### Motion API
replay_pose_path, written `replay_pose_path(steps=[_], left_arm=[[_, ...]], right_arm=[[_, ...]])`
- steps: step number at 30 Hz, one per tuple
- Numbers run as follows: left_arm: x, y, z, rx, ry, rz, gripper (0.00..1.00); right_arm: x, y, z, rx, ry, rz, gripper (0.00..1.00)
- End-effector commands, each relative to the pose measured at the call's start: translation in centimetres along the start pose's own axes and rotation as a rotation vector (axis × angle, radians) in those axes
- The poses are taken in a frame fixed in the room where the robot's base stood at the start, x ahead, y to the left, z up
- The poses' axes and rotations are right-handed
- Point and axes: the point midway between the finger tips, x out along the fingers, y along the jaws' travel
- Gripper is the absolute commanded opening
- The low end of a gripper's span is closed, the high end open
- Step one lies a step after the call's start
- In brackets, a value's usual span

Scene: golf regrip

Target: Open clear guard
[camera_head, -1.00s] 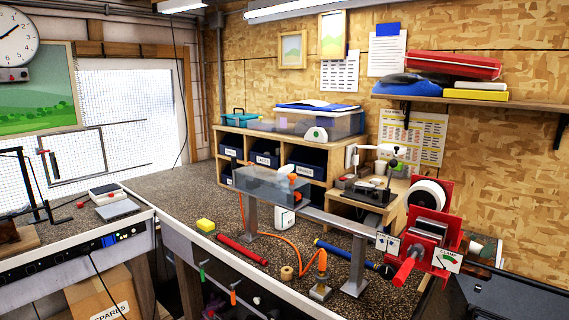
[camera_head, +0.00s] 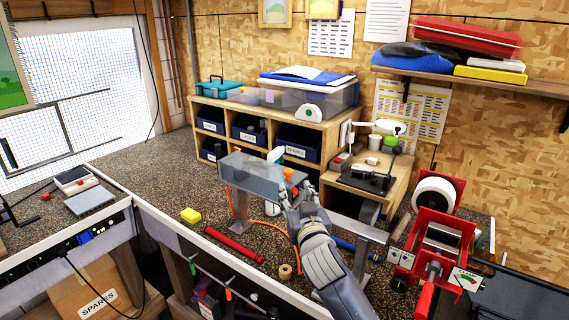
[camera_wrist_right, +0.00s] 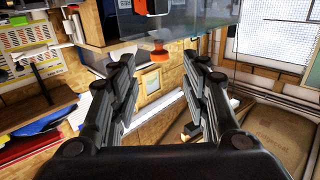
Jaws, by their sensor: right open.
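The clear guard (camera_head: 250,178) is a see-through grey box cover over the left part of the rail on the bench. It looks closed. It also shows at the top of the right wrist view (camera_wrist_right: 205,22). My right gripper (camera_head: 297,190) reaches in from the bottom and is at the guard's right end. In the right wrist view its fingers (camera_wrist_right: 162,75) are apart with nothing between them, and an orange knob (camera_wrist_right: 159,54) shows beyond the fingertips, under the guard's edge. I cannot tell whether a finger touches the guard. My left gripper is not in view.
A red tape-roll stand (camera_head: 430,230) is on the right of the bench. A wooden cubby shelf (camera_head: 262,140) stands behind.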

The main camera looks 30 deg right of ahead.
Motion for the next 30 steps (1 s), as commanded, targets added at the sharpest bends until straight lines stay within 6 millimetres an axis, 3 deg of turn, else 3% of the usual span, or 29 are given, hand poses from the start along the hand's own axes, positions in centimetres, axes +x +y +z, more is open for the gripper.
replay_pose_path(steps=[7, 21, 30], left_arm=[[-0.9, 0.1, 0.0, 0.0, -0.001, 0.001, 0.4], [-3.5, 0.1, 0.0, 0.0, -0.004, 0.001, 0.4], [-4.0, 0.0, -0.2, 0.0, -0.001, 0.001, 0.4]], right_arm=[[1.8, 0.2, -1.2, 0.006, 0.019, 0.004, 0.43], [8.8, 0.1, -1.2, 0.004, 0.017, 0.002, 0.43], [10.8, 0.1, -1.0, 0.005, 0.017, 0.002, 0.43]])
